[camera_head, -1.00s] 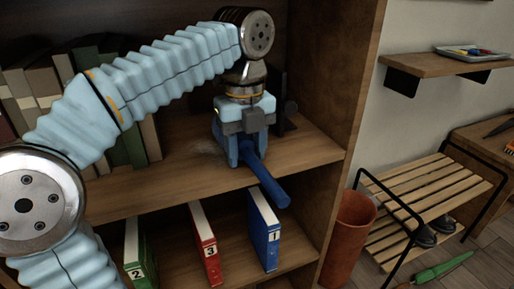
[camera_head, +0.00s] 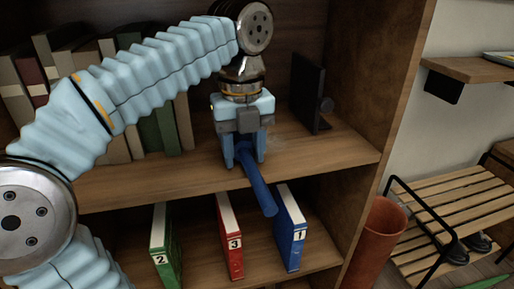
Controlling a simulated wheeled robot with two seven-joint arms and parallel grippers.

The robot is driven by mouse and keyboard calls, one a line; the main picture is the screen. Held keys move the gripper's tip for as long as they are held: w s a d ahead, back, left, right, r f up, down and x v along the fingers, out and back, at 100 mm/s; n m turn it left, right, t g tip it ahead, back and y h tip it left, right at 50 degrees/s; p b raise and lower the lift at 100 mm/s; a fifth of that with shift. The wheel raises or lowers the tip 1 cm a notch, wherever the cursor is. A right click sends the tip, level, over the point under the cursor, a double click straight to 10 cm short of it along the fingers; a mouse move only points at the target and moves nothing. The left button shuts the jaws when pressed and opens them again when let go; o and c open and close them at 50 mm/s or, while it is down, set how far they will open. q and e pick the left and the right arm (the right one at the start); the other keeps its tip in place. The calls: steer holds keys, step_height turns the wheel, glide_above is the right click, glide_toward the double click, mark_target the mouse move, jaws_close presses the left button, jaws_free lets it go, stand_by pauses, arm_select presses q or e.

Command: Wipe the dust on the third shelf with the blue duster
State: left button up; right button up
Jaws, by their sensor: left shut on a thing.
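My left gripper (camera_head: 243,140) comes in from the left and points down at the wooden shelf (camera_head: 335,152). It is shut on the blue duster (camera_head: 258,186), whose blue handle sticks out past the shelf's front edge. The duster's head is mostly hidden by the gripper, and I cannot tell whether it touches the board. A faint greyish dust patch (camera_head: 277,142) shows on the shelf just right of the gripper. My right gripper is not in view.
Several books (camera_head: 155,125) stand on the shelf to the left, behind my arm. A dark upright bookend (camera_head: 308,92) stands to the right. Below are green (camera_head: 165,250), red (camera_head: 230,240) and blue (camera_head: 291,235) binders. A reddish bin (camera_head: 376,240) and slatted bench (camera_head: 440,215) are outside at right.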

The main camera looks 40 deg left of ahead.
mark_target(221, 169)
arm_select(q)
steer(key=shift+s+a+r, duration=0.1)
steer(key=shift+s+a, duration=1.35)
steer(key=shift+s, duration=0.2)
